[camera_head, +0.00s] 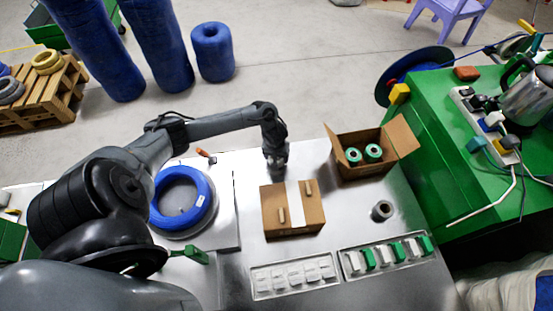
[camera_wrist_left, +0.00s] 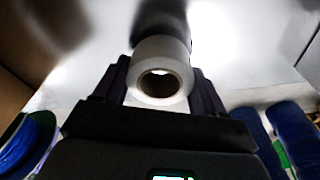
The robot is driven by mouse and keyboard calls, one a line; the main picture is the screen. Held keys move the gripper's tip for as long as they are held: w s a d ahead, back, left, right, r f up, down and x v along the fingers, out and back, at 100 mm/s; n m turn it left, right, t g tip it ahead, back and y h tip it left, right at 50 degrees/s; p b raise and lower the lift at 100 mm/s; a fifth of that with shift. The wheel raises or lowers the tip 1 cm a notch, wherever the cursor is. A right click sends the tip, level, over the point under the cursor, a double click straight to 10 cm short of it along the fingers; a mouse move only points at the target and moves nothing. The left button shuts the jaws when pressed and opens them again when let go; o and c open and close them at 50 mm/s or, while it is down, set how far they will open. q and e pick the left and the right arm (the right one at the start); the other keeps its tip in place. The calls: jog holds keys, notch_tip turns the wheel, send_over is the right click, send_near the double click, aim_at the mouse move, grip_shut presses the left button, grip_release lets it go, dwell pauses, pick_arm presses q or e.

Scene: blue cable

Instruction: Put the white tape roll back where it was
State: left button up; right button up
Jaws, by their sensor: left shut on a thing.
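My left gripper (camera_head: 277,163) is at the back edge of the metal table, pointing down, behind the cardboard box with a white strip. In the left wrist view, the white tape roll (camera_wrist_left: 161,52) sits between the two fingers, its round core opening facing the camera. The gripper is shut on it. In the head view the roll is mostly hidden by the gripper, and I cannot tell whether it touches the table. My right gripper is not in view.
A closed cardboard box (camera_head: 293,222) stands in front of the gripper. An open carton (camera_head: 372,168) holds two green-and-white rolls. A blue cable coil (camera_head: 182,198) lies left. Bare metal surrounds the grey roll.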

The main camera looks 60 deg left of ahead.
pick_arm(q)
jog(key=shift+f, duration=0.6)
jog(key=o, duration=1)
jog(key=shift+o, duration=0.2)
notch_tip(320, 180, up, 12)
jog(key=s+d+p, duration=0.1)
jog(key=p, duration=0.4)
jog(key=shift+d, duration=0.15)
jog(key=shift+s+p, duration=0.1)
jog(key=shift+p, duration=0.2)
